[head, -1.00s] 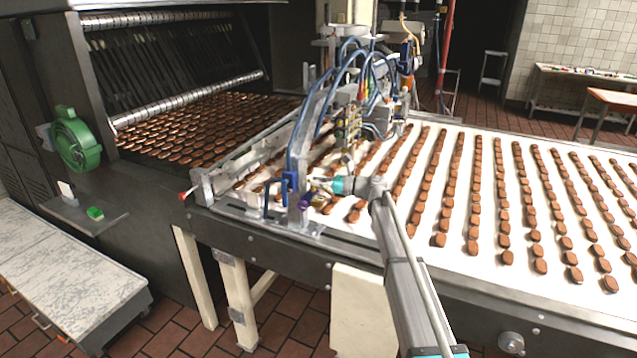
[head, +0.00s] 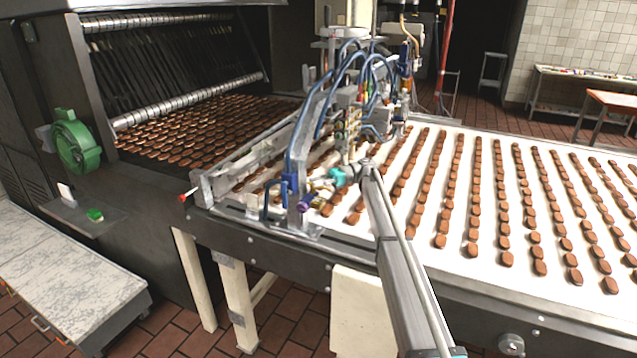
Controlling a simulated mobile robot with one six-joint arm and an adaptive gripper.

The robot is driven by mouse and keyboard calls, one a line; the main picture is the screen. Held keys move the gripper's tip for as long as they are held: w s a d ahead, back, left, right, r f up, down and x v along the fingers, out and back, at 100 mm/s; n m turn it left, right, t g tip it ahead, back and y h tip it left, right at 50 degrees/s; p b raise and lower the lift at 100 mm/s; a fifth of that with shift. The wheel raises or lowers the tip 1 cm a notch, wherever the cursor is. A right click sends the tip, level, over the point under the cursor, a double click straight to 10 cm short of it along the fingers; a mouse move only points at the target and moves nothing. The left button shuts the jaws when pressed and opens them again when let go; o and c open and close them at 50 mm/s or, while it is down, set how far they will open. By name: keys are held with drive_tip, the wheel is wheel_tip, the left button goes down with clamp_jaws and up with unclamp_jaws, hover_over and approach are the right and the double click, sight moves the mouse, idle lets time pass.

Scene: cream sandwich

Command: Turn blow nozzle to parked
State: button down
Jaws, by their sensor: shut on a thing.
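My gripper (head: 319,188), beside the teal band of my wrist, is at the near left corner of the conveyor, against the metal bracket there. It is shut on a small purple-ended part (head: 305,204), which looks like the blow nozzle. The fingers and the wrist cover much of this part, so its exact angle is hard to tell.
The white conveyor belt (head: 425,190) carries rows of brown biscuits. A machine head with blue hoses (head: 325,90) rises just behind my gripper. A green blower (head: 77,142) is on the oven at left. The tiled floor (head: 185,335) in front is partly clear.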

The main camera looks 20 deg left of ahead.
drive_tip(key=shift+a, duration=0.1)
idle(0.3)
drive_tip(key=c, duration=0.8)
unclamp_jaws()
drive_tip(key=shift+o, duration=0.2)
